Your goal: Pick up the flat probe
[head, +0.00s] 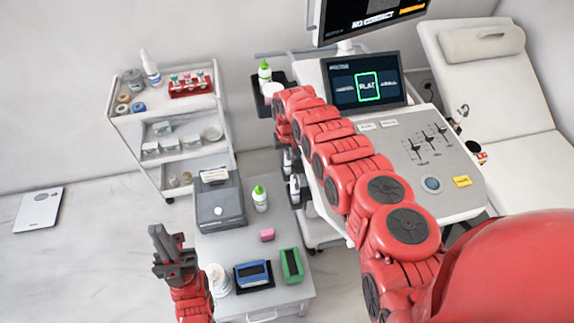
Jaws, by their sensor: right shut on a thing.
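My right arm reaches from the lower right across the ultrasound console (455,205) to its left side. Its red wrist end (284,108) is by the probe holders there, and the gripper's fingers are mostly hidden under it. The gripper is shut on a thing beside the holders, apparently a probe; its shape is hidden. White-and-dark probes (295,188) hang lower on the console's left side; I cannot tell which is flat. The console's small screen (364,84) reads "FLAT" in a green frame. My left gripper (166,238) is open and empty, left of the grey cabinet.
A white shelf cart (135,128) stands behind at left. An exam couch (500,90) stands at right. Floor at left is mostly free.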

